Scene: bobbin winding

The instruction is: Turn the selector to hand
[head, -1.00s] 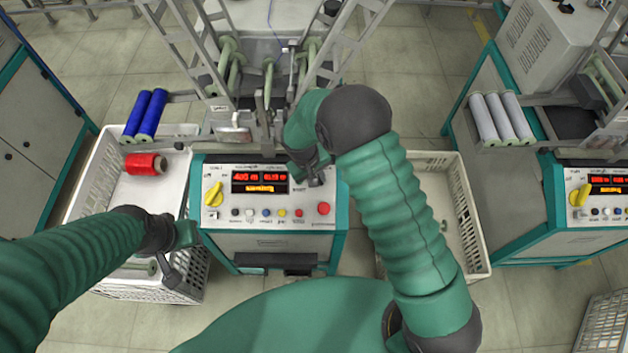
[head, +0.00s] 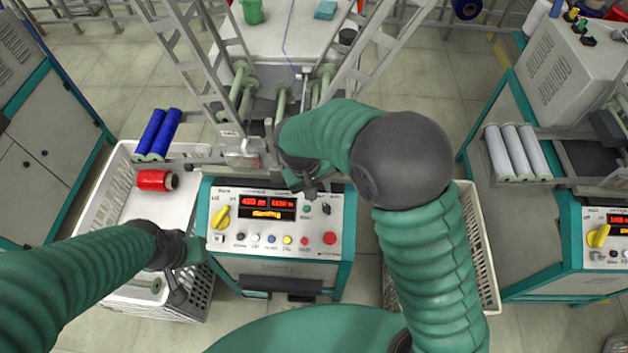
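The control panel (head: 275,232) of the winding machine is in the middle of the head view. A black selector knob (head: 326,208) is at its upper right, and a larger yellow rotary knob (head: 221,217) is at its left. The lettering by the black knob is too small to read. My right gripper (head: 310,193) is over the panel's top edge, up and left of the black knob and apart from it in the picture. Its fingers are too small to tell open from shut. My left gripper (head: 179,294) hangs over the left crate, away from the knobs; its opening is unclear.
A lit display (head: 268,208) and a row of push buttons, including a red one (head: 329,238), share the panel. Another crate (head: 481,235) stands right, partly behind my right arm.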

